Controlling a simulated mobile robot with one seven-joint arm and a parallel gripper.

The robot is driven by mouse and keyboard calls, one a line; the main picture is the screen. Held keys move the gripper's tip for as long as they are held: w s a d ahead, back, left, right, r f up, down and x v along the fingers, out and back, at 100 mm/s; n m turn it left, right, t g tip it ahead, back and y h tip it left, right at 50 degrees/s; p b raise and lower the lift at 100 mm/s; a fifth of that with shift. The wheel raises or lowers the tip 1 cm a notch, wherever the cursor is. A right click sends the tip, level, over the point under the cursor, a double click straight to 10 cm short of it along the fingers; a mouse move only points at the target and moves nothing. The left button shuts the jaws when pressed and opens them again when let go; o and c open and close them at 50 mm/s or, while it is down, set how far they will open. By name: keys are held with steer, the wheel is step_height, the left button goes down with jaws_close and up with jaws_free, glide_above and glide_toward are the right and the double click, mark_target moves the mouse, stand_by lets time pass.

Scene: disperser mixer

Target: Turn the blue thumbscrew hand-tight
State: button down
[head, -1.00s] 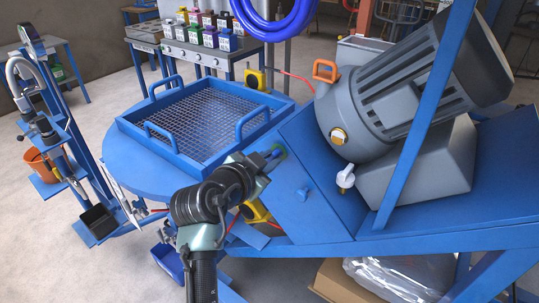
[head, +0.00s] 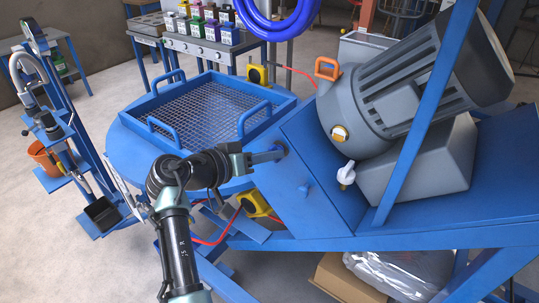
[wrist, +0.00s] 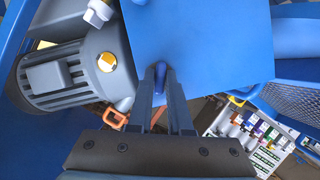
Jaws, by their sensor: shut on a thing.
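A blue thumbscrew (wrist: 160,72) sits near an edge of the plain blue panel (wrist: 205,40). In the wrist view my gripper (wrist: 159,82) has its two long fingers on either side of the thumbscrew, shut on it. In the head view my gripper (head: 277,153) reaches the upper left of the blue panel (head: 318,200) from the left, and the thumbscrew is hidden at its tip.
A grey motor (head: 415,95) with an orange ring (head: 327,69) and a white-handled valve (head: 346,175) is right of the panel. A blue mesh-bottomed tray (head: 268,127) with raised handles lies behind my arm. A red cable (head: 215,240) and yellow box (head: 256,204) are below.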

steer(key=shift+f+n+h, duration=0.1)
steer(key=shift+n+h, duration=0.6)
steer(key=shift+n, duration=0.4)
steer(key=shift+g+b, duration=0.3)
steer(key=c, duration=0.9)
jaws_free()
steer(key=v, duration=1.3)
steer(key=shift+a+f, duration=0.1)
